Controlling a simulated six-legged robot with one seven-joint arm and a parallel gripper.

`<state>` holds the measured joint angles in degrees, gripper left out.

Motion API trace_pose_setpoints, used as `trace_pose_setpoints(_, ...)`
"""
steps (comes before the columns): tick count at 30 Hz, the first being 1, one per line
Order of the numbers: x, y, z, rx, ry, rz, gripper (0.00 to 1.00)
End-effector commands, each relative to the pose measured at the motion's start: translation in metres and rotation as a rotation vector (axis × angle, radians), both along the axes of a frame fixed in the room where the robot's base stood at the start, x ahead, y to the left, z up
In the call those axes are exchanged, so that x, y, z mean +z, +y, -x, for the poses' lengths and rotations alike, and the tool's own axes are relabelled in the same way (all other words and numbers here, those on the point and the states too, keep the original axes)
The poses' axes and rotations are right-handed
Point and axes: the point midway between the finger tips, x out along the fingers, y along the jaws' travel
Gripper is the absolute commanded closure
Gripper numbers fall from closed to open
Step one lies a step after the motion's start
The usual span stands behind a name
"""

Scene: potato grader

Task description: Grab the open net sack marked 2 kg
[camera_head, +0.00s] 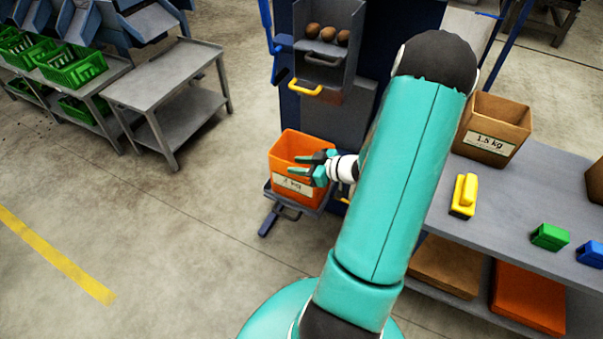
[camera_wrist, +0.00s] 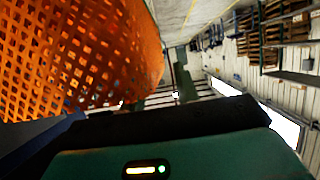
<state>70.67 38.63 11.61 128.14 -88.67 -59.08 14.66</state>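An orange open-topped net sack (camera_head: 284,150) stands on a small grey ledge at the foot of the grader. Its white label ends in "kg"; the figure before it is hard to read. My gripper (camera_head: 297,165) is at the sack's right front side, its two fingers spread apart and pointing left across the sack. I cannot tell whether they touch it. In the wrist view the orange mesh (camera_wrist: 75,50) fills the upper left, very close to the camera.
Several potatoes (camera_head: 327,34) lie in the grader's chute above a yellow handle (camera_head: 305,87). Open floor lies left.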

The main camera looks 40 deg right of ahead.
Motion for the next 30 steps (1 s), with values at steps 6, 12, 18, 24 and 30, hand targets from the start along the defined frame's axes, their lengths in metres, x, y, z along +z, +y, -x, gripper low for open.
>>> trace_pose_setpoints(6, -0.0007, 0.0005, -0.0015, 0.0, 0.001, 0.001, 0.69)
trace_pose_setpoints(12, -0.0006, 0.0006, -0.0013, 0.0, 0.0, 0.0, 1.0)
trace_pose_setpoints(18, -0.0003, 0.0005, -0.0014, 0.0, 0.0, 0.001, 1.0)
trace_pose_setpoints(24, 0.0001, 0.0007, -0.0017, 0.0, 0.0, 0.001, 1.0)
trace_pose_setpoints(30, 0.0036, 0.0022, -0.0046, 0.002, 0.0, 0.001, 1.0)
